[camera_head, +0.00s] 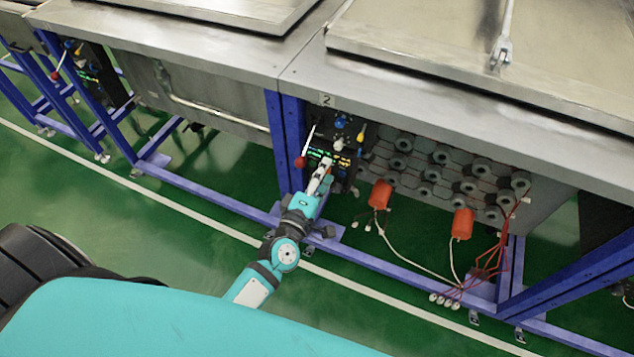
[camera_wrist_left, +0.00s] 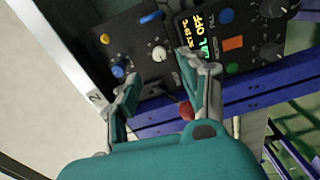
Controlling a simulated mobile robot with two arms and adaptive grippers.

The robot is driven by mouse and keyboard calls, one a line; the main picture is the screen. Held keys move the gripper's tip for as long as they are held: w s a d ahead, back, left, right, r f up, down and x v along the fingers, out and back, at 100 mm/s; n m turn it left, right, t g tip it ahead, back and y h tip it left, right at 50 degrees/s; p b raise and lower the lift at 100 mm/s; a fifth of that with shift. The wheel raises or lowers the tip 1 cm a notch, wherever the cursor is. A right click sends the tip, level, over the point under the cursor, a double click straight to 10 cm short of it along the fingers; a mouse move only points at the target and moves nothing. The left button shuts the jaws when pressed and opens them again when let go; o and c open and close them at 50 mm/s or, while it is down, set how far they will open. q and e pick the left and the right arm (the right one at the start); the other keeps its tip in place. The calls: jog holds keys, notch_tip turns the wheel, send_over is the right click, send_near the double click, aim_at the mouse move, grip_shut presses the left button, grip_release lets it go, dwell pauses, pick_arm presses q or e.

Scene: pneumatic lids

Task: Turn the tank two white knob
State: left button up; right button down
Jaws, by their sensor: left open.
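The tank marked "2" (camera_head: 327,99) has a dark control panel (camera_head: 354,137) under its front edge. The white knob (camera_wrist_left: 159,53) shows clearly on this panel in the left wrist view, beyond and between my fingertips. In the head view it appears as a small pale spot (camera_head: 337,143) just above my gripper. My left gripper (camera_wrist_left: 160,73) is open, its two fingers spread and pointing at the panel, with nothing between them. In the head view the left gripper (camera_head: 325,165) is at the panel's lower part. Contact with the knob does not show. My right gripper is not in view.
A red ball-ended lever (camera_head: 301,162) stands close left of my gripper. Blue (camera_wrist_left: 117,71) and yellow (camera_wrist_left: 104,38) knobs and a lit display (camera_wrist_left: 190,35) flank the white knob. Blue frame posts (camera_head: 285,140) and orange cylinders (camera_head: 380,194) are nearby.

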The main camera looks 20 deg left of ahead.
pick_arm(q)
jog(key=shift+s, duration=1.8)
jog(key=s+f+m+g+h+p, duration=0.1)
jog(key=s+f+m+g, duration=0.4)
jog(key=f, duration=1)
jog(key=s+f+m+g, duration=0.4)
jog(key=s+f+m, duration=0.3)
jog(key=f, duration=0.7)
jog(key=s+a+f+m+g, duration=0.2)
jog(key=s+f, duration=0.3)
jog(key=s, duration=0.4)
jog(key=s+a+f+m+g+y, duration=0.1)
jog(key=s+a+f+m+g, duration=0.1)
jog(key=s, duration=0.7)
jog(key=s+a+f+m+g+p, duration=0.1)
jog(key=s+a+f+m+g, duration=0.1)
jog(key=s+f, duration=0.5)
jog(key=shift+s+f+m+g+y, duration=0.35)
jog(key=shift+s+m+g, duration=0.25)
jog(key=shift+s+g, duration=0.5)
